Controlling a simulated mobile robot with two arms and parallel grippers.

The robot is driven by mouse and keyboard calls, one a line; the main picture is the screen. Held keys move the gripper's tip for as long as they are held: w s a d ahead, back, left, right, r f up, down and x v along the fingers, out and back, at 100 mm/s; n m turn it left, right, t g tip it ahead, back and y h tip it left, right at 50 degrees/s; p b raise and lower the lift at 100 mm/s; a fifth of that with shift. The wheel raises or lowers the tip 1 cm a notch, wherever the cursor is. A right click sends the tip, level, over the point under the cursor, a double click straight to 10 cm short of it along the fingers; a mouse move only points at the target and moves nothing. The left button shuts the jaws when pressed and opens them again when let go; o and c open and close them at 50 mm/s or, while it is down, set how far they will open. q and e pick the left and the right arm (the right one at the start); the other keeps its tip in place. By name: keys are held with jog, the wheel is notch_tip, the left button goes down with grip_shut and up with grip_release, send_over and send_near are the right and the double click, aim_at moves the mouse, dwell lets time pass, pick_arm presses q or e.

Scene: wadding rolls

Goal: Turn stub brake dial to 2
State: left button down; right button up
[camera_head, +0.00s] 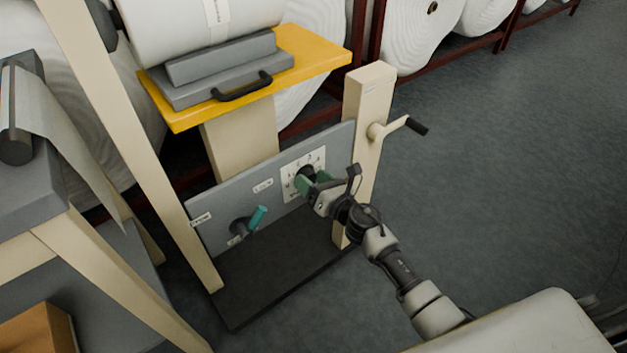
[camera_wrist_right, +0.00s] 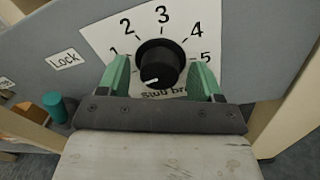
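The stub brake dial is a round black knob (camera_wrist_right: 160,64) on a white scale plate (camera_wrist_right: 98,38), printed 1 to 5 with "Stub br..." partly hidden below. Its white pointer mark points to the lower left, below the 1. My right gripper (camera_wrist_right: 160,72) has its green fingers on either side of the knob, with narrow gaps showing, so it looks open around it. In the head view the right gripper (camera_head: 308,184) is at the plate (camera_head: 318,157) and covers part of the dial. My left gripper is not in view.
Left of the dial on the grey panel (camera_head: 225,195) are a "Lock" label (camera_wrist_right: 65,59) and a teal-handled lever (camera_head: 257,217). A crank handle (camera_head: 400,128) juts from the right post. A yellow shelf (camera_head: 315,50) overhangs the panel. Open floor (camera_head: 480,180) lies right.

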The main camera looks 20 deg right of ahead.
jog(key=c, duration=0.8)
